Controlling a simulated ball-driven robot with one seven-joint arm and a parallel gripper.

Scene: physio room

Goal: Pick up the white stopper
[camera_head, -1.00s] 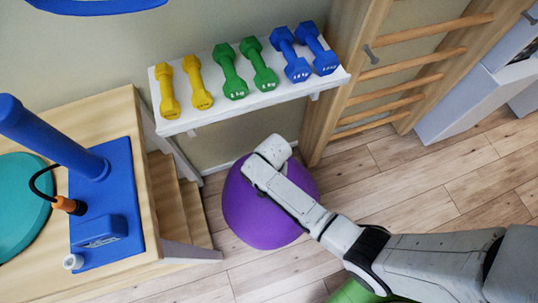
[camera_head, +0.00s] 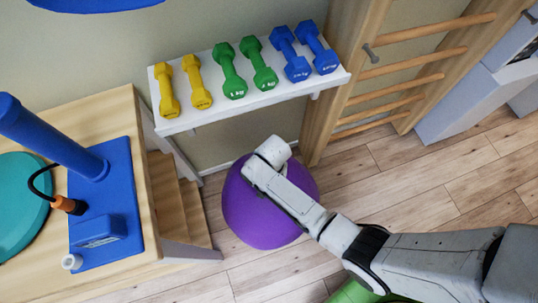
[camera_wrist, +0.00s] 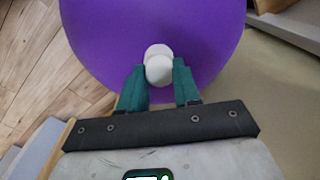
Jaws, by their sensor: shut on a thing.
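The white stopper (camera_wrist: 158,66) is small and rounded and shows in the wrist view between the green fingers of my gripper (camera_wrist: 157,73). The fingers are shut on it. The purple ball (camera_wrist: 150,30) lies right behind the stopper in that view; I cannot tell whether the stopper still touches it. In the head view the purple ball (camera_head: 250,215) sits on the floor below the shelf, under my arm. My arm's end hides the fingers and the stopper there.
A white shelf (camera_head: 185,121) with yellow, green and blue dumbbells is above the ball. A wooden table (camera_head: 120,108) with a blue pump (camera_head: 118,175) stands at left. Wooden wall bars (camera_head: 400,62) stand at right. Wood floor (camera_head: 400,175) is open on the right.

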